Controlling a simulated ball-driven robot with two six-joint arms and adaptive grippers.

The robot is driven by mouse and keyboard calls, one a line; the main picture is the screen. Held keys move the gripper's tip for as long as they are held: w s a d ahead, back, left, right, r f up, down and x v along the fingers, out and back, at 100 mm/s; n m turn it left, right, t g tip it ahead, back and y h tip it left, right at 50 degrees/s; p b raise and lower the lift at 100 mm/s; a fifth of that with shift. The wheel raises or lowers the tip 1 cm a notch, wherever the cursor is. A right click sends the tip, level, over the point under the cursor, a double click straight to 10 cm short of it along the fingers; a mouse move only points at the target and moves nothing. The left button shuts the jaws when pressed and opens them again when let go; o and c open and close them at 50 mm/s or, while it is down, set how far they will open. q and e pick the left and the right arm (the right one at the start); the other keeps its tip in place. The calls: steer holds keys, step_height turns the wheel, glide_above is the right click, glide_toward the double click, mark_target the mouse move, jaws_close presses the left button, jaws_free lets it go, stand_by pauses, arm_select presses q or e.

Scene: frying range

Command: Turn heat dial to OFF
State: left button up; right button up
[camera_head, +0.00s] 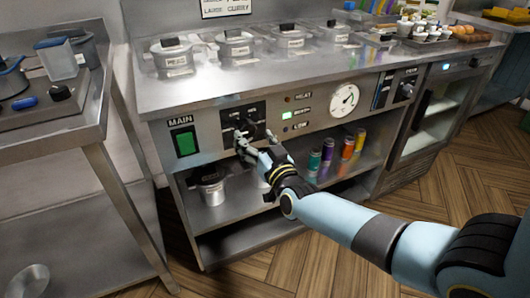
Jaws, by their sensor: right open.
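The heat dial (246,127) is a black knob on a dark square plate on the counter's steel front panel. My right gripper (242,147) is open at the dial's lower edge, with its fingers pointing up toward the panel. It partly covers the dial's lower part. I cannot tell whether the fingers touch the knob. The dial's markings are too small to read. My left gripper is not in view.
A green MAIN switch (185,141) is left of the dial. A round gauge (343,100) and a second knob (406,90) are to the right. Lidded pots (174,57) stand on the counter. Colored cans (328,151) and a pot (212,187) sit on the shelf below.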

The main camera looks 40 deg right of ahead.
steer(key=v, duration=0.8)
steer(key=shift+s, duration=0.15)
steer(key=s+a+f+n+g+y, duration=0.15)
steer(key=s+f+g, duration=0.25)
steer(key=s+f, duration=0.75)
steer(key=s+a+f+n+g+y, duration=0.15)
steer(key=s+f+g, duration=0.35)
steer(key=s+f, duration=0.7)
steer(key=s+f+g, duration=0.4)
steer(key=s+f, duration=0.2)
steer(key=s, duration=0.4)
steer(key=s+f+n+g, duration=0.1)
steer(key=s+f+g, duration=0.3)
steer(key=s, duration=0.7)
step_height(320, 180, down, 3)
steer(key=shift+r, duration=0.2)
